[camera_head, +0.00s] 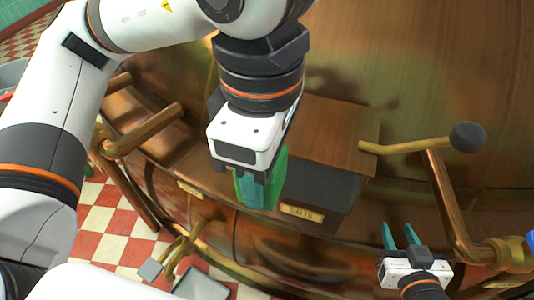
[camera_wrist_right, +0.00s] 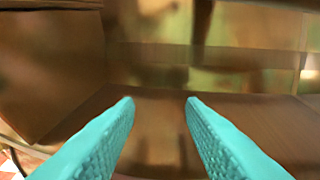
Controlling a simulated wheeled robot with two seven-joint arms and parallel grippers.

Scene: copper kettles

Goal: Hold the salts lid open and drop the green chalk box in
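My left gripper (camera_head: 258,190) points down in the head view and is shut on the green chalk box (camera_head: 279,172). It holds the box over the left edge of the salts box, partly hiding it. The salts box has a brown wooden lid (camera_head: 342,135), a dark front (camera_head: 325,188) and a small yellowish label (camera_head: 302,212). I cannot clearly tell whether the lid is raised. My right gripper (camera_head: 402,236) is below and right of the salts box, apart from it. Its teal fingers are spread and empty, also in the right wrist view (camera_wrist_right: 160,105).
A brass lever with a black knob (camera_head: 467,137) stands right of the salts box, above my right gripper. Another brass handle (camera_head: 145,131) and a small label (camera_head: 189,190) are at the left. A large copper kettle (camera_head: 430,60) fills the back. Red and white floor tiles (camera_head: 120,222) show below left.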

